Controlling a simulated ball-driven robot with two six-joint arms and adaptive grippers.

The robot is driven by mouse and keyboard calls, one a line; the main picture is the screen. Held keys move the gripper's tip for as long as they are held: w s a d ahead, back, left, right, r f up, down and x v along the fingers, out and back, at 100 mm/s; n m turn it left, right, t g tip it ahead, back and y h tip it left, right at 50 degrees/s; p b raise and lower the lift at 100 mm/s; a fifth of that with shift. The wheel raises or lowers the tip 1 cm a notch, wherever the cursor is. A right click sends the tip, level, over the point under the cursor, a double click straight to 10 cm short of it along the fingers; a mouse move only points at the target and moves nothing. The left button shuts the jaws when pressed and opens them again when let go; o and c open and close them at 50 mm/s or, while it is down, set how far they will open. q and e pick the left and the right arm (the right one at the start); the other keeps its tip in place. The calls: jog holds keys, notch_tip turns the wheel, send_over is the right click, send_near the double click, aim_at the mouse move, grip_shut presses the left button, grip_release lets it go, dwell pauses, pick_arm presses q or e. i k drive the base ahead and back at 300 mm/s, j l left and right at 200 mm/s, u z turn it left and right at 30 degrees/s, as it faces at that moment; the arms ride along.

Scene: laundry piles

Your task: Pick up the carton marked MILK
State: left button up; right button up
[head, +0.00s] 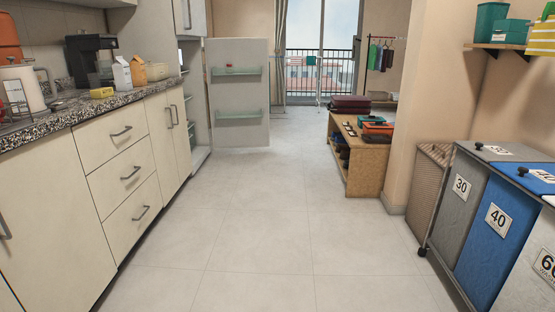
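A white carton (122,77) with a gabled top stands upright on the kitchen counter (65,114) at the left. A tan carton (138,71) stands close beside it on the right. Both are small in the view, and I cannot read the word MILK on either one. A yellow block-like item (101,93) lies on the counter in front of them. Neither of my grippers is in view.
A dark coffee machine (92,57) stands left of the cartons. A fridge door (239,97) stands open into the room. A low wooden bench (368,176) and laundry bins (461,205) line the right. The tiled floor between is clear.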

aim_at(120, 71)
jog(key=i+l+z, duration=0.1)
jog(key=i, duration=0.65)
jog(key=i+l, duration=0.15)
jog(key=i, duration=0.6)
jog(key=i+l+u, duration=0.15)
jog(key=i+u, duration=0.3)
jog(key=i+l+u, duration=0.25)
jog(key=u, duration=0.15)
jog(key=i+l+u, duration=0.6)
jog(key=l+u, duration=0.25)
jog(key=i+l+u, duration=0.15)
jog(key=l+u, duration=0.3)
jog(key=i+u, duration=0.2)
jog(key=u, duration=0.15)
jog(key=i+l+u, duration=0.1)
jog(key=u, duration=0.3)
jog(key=i+l+u, duration=0.2)
jog(key=u, duration=0.15)
jog(key=i, duration=0.05)
